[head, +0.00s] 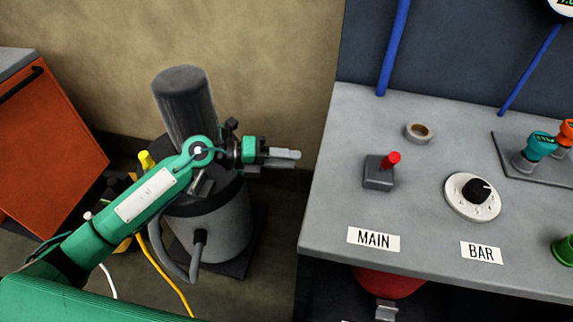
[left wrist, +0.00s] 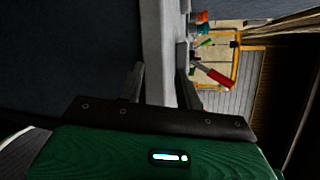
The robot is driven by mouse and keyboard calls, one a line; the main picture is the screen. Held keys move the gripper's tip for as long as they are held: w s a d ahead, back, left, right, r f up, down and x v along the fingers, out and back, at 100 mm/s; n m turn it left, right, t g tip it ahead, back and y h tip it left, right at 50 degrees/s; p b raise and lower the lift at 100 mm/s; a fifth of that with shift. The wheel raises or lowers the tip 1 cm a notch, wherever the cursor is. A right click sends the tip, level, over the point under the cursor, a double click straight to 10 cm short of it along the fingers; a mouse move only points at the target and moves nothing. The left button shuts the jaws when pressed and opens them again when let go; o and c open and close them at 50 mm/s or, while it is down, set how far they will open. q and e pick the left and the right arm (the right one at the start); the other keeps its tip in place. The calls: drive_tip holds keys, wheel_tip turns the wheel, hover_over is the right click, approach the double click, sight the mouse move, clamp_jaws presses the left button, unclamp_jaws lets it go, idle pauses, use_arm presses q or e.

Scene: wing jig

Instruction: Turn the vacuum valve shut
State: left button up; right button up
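A small grey box with a red-tipped lever (head: 390,160) stands on the grey bench above the MAIN label (head: 373,239); the lever leans up and to the right. A white round dial with a black knob (head: 473,196) sits to its right, above the BAR label (head: 481,252). No part is marked as the vacuum valve. My left gripper (head: 286,155) is off the bench's left edge, apart from the lever and dial. In the left wrist view its two fingers (left wrist: 160,80) are spread with nothing held between them. My right gripper is not in view.
A grey cylindrical machine (head: 210,220) stands on the floor beneath my left arm. A tape roll (head: 419,132) lies behind the lever box. Teal (head: 539,150) and orange fittings stand at the bench's right. An orange cabinet (head: 45,140) is at far left. The bench's left front is clear.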

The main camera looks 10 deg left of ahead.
use_arm(q)
drive_tip(key=w+a+f+m+g+y, duration=0.25)
drive_tip(key=a+f+y, duration=0.4)
drive_tip(key=a, duration=0.45)
drive_tip(key=n+g+y, duration=0.2)
drive_tip(key=y, duration=0.6)
hover_over(198, 179)
drive_tip(key=shift+t, duration=0.25)
wheel_tip(198, 179, down, 13)
drive_tip(key=shift+s+r+p, duration=0.1)
drive_tip(key=shift+p, duration=0.35)
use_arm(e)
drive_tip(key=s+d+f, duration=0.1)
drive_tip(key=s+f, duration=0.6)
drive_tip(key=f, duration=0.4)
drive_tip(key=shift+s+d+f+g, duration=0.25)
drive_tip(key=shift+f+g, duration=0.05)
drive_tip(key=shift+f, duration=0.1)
use_arm(q)
clamp_jaws()
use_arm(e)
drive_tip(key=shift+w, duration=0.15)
